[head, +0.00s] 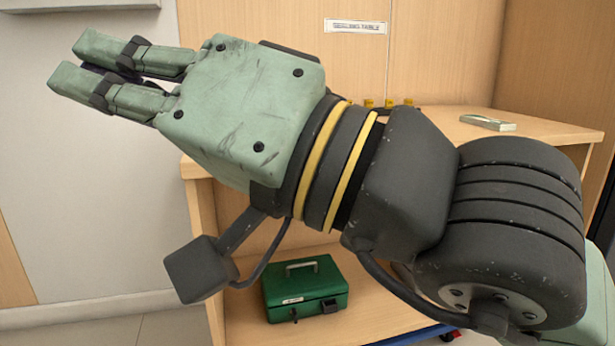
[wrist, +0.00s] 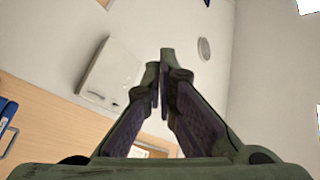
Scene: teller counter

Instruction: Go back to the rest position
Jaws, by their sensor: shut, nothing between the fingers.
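My gripper (head: 72,64) is raised in front of the counter in the head view and points to the upper left. Its two green fingers are close together with nothing held between them. In the wrist view the fingertips (wrist: 166,58) meet near the middle, against a pale wall. My arm covers much of the wooden counter (head: 545,128) in the head view.
A green cash box (head: 305,290) with a handle sits on the lower shelf. A small bundle (head: 488,122) lies on the counter top at the right. A labelled sign (head: 356,27) is on the back panel. A white wall cabinet (wrist: 110,75) shows in the wrist view.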

